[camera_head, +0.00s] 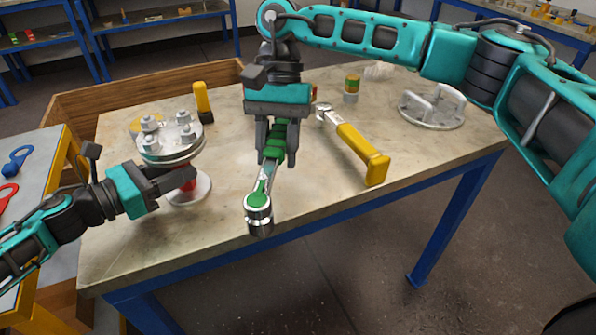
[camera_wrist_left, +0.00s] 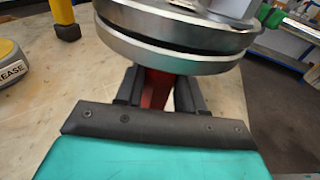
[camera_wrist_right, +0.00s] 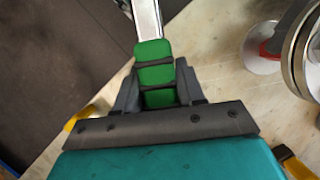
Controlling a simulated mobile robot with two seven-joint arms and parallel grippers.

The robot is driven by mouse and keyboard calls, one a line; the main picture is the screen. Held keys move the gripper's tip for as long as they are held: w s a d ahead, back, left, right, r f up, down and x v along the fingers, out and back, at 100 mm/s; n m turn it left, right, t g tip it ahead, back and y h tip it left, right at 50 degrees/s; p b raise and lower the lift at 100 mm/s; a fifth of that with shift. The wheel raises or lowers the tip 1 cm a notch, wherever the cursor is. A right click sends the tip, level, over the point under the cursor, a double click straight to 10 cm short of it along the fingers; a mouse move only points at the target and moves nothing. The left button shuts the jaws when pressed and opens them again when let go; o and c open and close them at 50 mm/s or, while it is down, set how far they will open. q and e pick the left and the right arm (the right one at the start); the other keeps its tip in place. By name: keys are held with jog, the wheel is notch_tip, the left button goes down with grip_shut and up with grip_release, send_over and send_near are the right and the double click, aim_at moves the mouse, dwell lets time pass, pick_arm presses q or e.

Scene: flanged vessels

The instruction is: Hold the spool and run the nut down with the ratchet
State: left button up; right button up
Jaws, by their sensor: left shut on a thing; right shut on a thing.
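The spool (camera_head: 188,190) stands on the table, with a red neck, a round foot and a bolted flange pair (camera_head: 170,143) on top. Several bolts with nuts (camera_head: 150,122) stand up from the upper flange. My left gripper (camera_head: 188,178) is shut on the spool's red neck below the flanges; the neck also shows in the left wrist view (camera_wrist_left: 157,88). My right gripper (camera_head: 275,155) is shut on the green handle of the ratchet (camera_head: 262,185). The ratchet's head and socket (camera_head: 258,213) point toward the table's front edge, to the right of the spool, apart from the nuts.
A flanged lid with handles (camera_head: 432,108) lies at the back right. A small can (camera_head: 351,88) and a yellow-and-black tool (camera_head: 203,102) stand behind. A grease tin (camera_wrist_left: 10,65) is near the spool. The front right tabletop is clear.

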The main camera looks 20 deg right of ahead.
jog(key=w+a+r+m+t+y, duration=0.1)
jog(key=w+a+r+m+t, duration=0.15)
jog(key=r+m, duration=0.4)
jog(key=w+a+r+m+t+y, duration=0.1)
jog(key=w+a+r+m+t, duration=0.1)
jog(key=w+a+r+m, duration=0.35)
jog(key=shift+s+d+f+m+t, duration=0.15)
jog(key=shift+d+f+m+t, duration=0.05)
jog(key=shift+f+m, duration=0.45)
jog(key=shift+s+d+f+m+t, duration=0.1)
jog(key=shift+d+f+m+t, duration=0.1)
jog(key=shift+f+m, duration=0.45)
jog(key=shift+s+d+f+m+t, duration=0.2)
jog(key=shift+f+m, duration=0.2)
jog(key=shift+m, duration=0.4)
jog(key=shift+f, duration=0.15)
jog(key=shift+f, duration=1.1)
